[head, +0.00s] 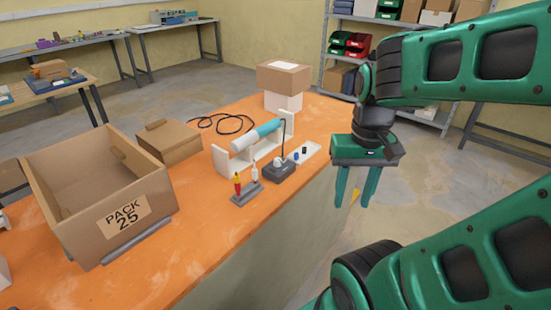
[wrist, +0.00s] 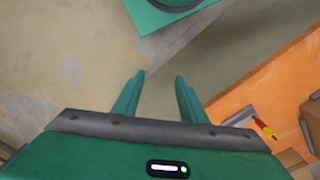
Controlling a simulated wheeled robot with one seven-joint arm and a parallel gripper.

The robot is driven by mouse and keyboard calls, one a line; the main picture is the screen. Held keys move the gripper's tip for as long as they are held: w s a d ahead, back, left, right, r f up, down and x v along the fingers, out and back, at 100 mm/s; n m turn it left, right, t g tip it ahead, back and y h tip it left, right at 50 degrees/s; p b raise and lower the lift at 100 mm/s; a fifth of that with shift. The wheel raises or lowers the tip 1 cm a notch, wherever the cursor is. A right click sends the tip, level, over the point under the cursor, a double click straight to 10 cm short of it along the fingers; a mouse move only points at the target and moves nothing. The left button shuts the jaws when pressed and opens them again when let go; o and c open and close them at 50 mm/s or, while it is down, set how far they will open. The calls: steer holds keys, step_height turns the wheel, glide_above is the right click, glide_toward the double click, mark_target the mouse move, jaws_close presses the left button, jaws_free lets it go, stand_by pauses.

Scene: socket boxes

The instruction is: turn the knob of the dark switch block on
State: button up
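The dark switch block (head: 280,175) sits on the orange table near its right edge. A pale knob (head: 277,163) is on its top, and a dark cable rises behind it. The knob's setting is too small to tell. My gripper (head: 354,200) hangs to the right of the block, past the table edge and over the floor. Its two green fingers point down, apart, with nothing between them. In the wrist view the open fingers (wrist: 160,76) have bare floor between them. The switch block does not show clearly there.
An open carton (head: 95,190) stands left. Floor (head: 315,275) is clear beside the table.

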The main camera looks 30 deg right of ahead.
steer(key=w+r+m, duration=0.2)
steer(key=w, duration=0.4)
steer(key=w+r+m, duration=0.2)
steer(key=w+r, duration=0.1)
steer(key=w, duration=0.4)
steer(key=m, duration=0.4)
glide_above(277, 159)
step_height(277, 159, down, 10)
steer(key=shift+r, duration=0.1)
jaws_close()
